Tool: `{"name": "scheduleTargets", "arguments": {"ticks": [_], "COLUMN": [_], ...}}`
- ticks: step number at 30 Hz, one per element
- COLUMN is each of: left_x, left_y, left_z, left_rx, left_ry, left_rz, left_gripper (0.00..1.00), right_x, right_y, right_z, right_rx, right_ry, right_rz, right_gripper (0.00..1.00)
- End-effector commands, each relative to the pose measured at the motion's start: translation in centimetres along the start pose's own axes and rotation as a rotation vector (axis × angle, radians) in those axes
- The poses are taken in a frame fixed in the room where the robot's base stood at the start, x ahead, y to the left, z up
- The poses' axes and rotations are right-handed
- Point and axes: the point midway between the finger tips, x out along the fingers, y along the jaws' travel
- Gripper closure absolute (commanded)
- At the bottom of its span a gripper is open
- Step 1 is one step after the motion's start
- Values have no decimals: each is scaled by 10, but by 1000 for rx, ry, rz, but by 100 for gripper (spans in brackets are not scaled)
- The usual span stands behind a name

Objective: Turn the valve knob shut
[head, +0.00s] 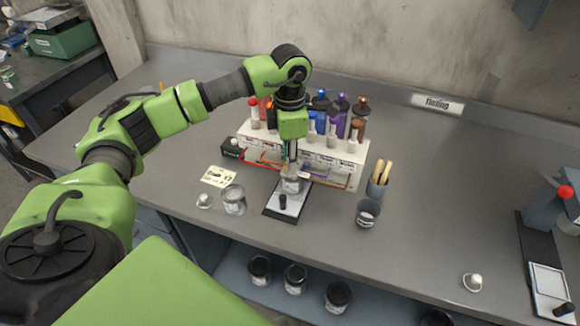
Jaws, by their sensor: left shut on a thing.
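My left gripper (291,160) points down at the front of a white dispenser rack (255,143), near its middle. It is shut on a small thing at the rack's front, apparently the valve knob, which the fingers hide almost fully. I cannot tell how far the knob is turned. Just below the fingertips a small grey can (291,185) stands on a dark scale (284,207). My right gripper is out of view.
Several coloured bottles (360,106) stand on the rack. Left of the scale are an open metal can (233,199) and a label card (220,176). Right are a dark cup (368,212) and a holder with wooden sticks (377,187). The counter's right middle is mostly clear.

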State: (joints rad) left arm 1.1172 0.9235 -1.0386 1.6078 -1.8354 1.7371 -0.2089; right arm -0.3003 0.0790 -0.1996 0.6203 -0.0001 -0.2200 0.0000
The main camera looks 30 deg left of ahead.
Motion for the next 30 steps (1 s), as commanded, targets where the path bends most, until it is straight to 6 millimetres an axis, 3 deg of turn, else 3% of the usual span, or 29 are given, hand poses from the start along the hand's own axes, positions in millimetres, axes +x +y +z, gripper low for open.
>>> {"name": "scheduleTargets", "arguments": {"ticks": [3,15,30], "left_x": [2,0,-2], "left_y": [1,1,1], "left_z": [1,1,1], "left_rx": [107,414,549], "left_ry": [-5,-5,-4], "left_rz": [5,5,5], "left_gripper": [100,100,100], "right_x": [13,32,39], "right_y": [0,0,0], "right_z": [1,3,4], "right_rx": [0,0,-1], "right_ry": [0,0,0], "right_rz": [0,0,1], "right_gripper": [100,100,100]}}
